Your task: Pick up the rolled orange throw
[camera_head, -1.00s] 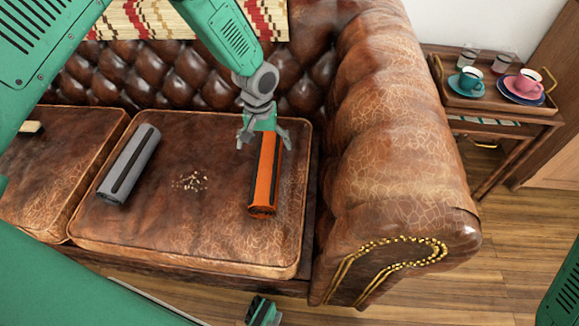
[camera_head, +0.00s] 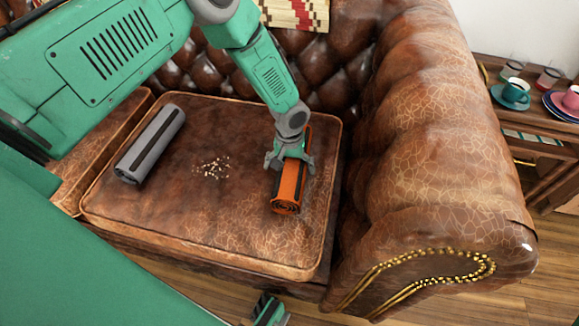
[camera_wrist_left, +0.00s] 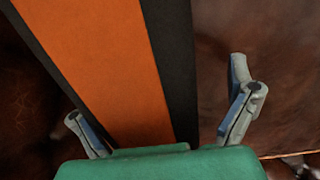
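The rolled orange throw (camera_head: 288,190) lies on the right-hand seat cushion, its spiral end toward me and a dark stripe along its side. It also shows in the left wrist view (camera_wrist_left: 110,65), orange with black bands. My left gripper (camera_head: 290,166) is over the throw's far half, with one finger on each side. In the wrist view my left gripper (camera_wrist_left: 165,115) is open: the right finger stands clear of the roll, the left finger is close to its edge.
A rolled grey throw (camera_head: 151,145) lies at the left of the same cushion (camera_head: 215,225). Crumbs (camera_head: 216,168) lie between the two rolls. The padded sofa arm (camera_head: 430,160) rises at the right. Beyond it, a side table holds a teal cup (camera_head: 515,91) and a pink cup.

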